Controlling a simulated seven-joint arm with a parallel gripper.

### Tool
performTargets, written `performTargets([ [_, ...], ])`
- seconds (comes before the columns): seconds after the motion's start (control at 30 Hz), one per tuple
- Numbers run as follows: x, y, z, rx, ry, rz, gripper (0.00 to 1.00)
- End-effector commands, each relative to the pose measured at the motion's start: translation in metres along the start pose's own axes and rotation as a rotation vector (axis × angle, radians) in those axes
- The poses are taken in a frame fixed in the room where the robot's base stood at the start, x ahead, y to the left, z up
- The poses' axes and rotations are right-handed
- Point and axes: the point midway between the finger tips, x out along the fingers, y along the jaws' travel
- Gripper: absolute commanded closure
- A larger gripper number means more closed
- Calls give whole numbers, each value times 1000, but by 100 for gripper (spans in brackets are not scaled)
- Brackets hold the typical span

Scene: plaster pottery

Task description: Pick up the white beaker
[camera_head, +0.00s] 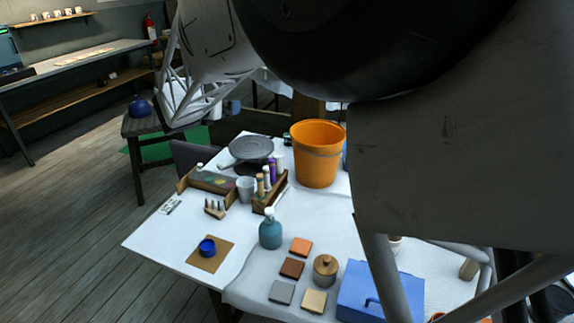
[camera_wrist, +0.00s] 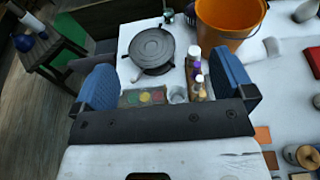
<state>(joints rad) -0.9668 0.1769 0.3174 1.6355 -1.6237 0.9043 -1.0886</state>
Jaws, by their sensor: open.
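A small pale grey-white cup, which looks like the white beaker (camera_head: 245,188), stands upright on the white-topped table (camera_head: 150,240), between a paint palette box and a wooden bottle rack. In the wrist view the beaker (camera_wrist: 178,95) shows between my fingers in the picture, its lower part hidden by the dark bar of my gripper. My gripper (camera_wrist: 165,84) is open, with blue finger pads wide apart and nothing held. I cannot tell its exact height above the beaker.
The bottle rack (camera_head: 268,195) is close on the beaker's right, and the palette box (camera_head: 208,182) on its left. A grey turntable (camera_head: 251,148) and orange bucket (camera_head: 317,153) stand behind. A teal bottle (camera_head: 270,233) and blue box (camera_head: 352,290) are nearer.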

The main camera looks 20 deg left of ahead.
Motion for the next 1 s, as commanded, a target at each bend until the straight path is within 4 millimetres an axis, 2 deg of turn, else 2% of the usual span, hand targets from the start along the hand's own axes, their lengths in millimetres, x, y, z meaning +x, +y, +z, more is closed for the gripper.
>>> performTargets([
  [0.03,6,-2,-16,-4,4,-4,0],
  [0.47,37,-3,-120,-2,5,-5,0],
  [0.57,47,-3,-151,-2,6,-5,0],
  [0.8,75,-3,-243,-3,6,-5,0],
  [0.9,84,-2,-271,-2,5,-5,0],
  [1.0,90,-2,-290,0,4,-5,0],
])
